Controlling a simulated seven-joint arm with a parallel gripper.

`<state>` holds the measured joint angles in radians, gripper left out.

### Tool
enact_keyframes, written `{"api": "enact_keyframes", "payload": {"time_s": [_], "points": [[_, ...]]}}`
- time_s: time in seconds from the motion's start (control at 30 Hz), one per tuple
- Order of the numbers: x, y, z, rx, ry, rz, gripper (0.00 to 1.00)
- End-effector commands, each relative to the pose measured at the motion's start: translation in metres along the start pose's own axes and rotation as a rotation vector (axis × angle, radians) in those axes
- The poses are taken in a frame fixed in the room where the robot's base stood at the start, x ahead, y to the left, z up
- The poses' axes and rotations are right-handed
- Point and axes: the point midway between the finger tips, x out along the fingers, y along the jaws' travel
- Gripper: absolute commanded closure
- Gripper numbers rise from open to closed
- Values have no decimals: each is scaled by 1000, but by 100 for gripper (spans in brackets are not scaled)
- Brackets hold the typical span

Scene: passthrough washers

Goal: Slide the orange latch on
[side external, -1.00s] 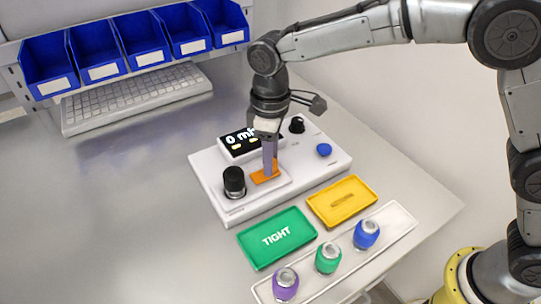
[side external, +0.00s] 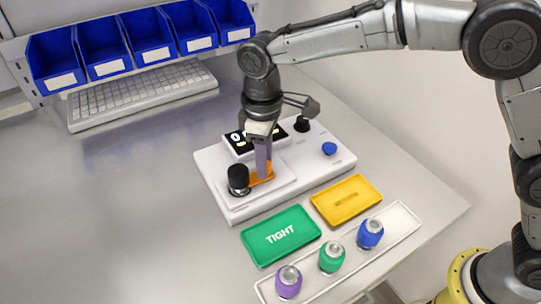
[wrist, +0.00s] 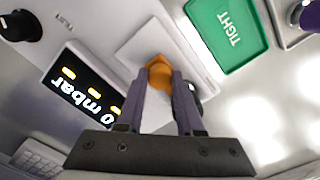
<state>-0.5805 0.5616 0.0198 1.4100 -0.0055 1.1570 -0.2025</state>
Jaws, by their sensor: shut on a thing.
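The orange latch (side external: 266,179) lies on the raised white plate of the white test unit (side external: 215,178), beside a black cylindrical cap (side external: 238,177). My gripper (side external: 262,177) points down and its purple fingers are shut on the latch. In the wrist view my gripper (wrist: 160,80) has the orange latch (wrist: 157,66) between its fingertips. The latch's end toward the black cap is close to the cap; I cannot tell whether they touch. My fingers hide part of the latch, and in the wrist view they partly hide the cap.
The display (wrist: 82,88) reads 0 mbar. The unit also carries a black knob (side external: 302,124) and a blue button (side external: 329,148). A green TIGHT tray (side external: 300,243), a yellow tray (side external: 347,201) and a white rack (side external: 401,219) with capped pieces stand in front. The table at left is clear.

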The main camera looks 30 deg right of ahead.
Motion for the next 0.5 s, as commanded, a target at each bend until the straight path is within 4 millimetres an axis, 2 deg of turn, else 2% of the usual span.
{"api": "enact_keyframes", "payload": {"time_s": [0.13, 0.17, 0.3, 0.5], "points": [[-2, -3, -4, -1, 18, -5, 100], [-2, -3, -4, -1, 18, -5, 59], [-2, -3, -4, -1, 15, -5, 34], [-1, -2, -3, 0, 11, -4, 33]]}}
